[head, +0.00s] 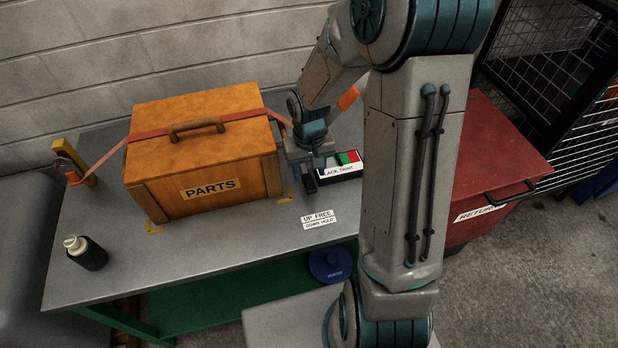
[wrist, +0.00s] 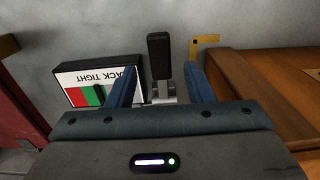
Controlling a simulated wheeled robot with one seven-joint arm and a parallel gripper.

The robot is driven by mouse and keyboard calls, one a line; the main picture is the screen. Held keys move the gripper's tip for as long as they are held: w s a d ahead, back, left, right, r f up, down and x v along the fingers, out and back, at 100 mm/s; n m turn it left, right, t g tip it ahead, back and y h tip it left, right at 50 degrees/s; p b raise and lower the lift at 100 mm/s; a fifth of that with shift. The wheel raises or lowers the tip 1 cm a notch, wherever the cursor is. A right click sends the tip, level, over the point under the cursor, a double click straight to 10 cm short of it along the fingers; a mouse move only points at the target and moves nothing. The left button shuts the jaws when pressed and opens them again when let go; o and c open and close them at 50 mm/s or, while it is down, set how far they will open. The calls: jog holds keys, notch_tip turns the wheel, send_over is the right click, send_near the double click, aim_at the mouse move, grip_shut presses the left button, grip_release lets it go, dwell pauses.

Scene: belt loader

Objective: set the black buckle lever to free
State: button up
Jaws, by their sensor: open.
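The black buckle lever (wrist: 158,55) stands on a small metal mount in the wrist view, between the two blue fingers of my gripper (wrist: 160,84). The fingers are apart, one on each side of the lever, with a gap showing on both sides. In the head view my gripper (head: 308,176) is over the table just right of the parts box, and it mostly hides the lever. A label (head: 318,218) in front reads UP FREE, DOWN HOLD. I cannot tell the lever's exact angle.
The wooden PARTS box (head: 200,165) stands left of my gripper under a red strap (head: 240,117). A slack/tight gauge (head: 340,169) sits close on the right. A dark bottle (head: 90,255) is at the table's left end. A red returns bin (head: 490,160) stands beyond the table.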

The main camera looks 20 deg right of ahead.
aim_at(309, 182)
jog(key=shift+f, duration=1.85)
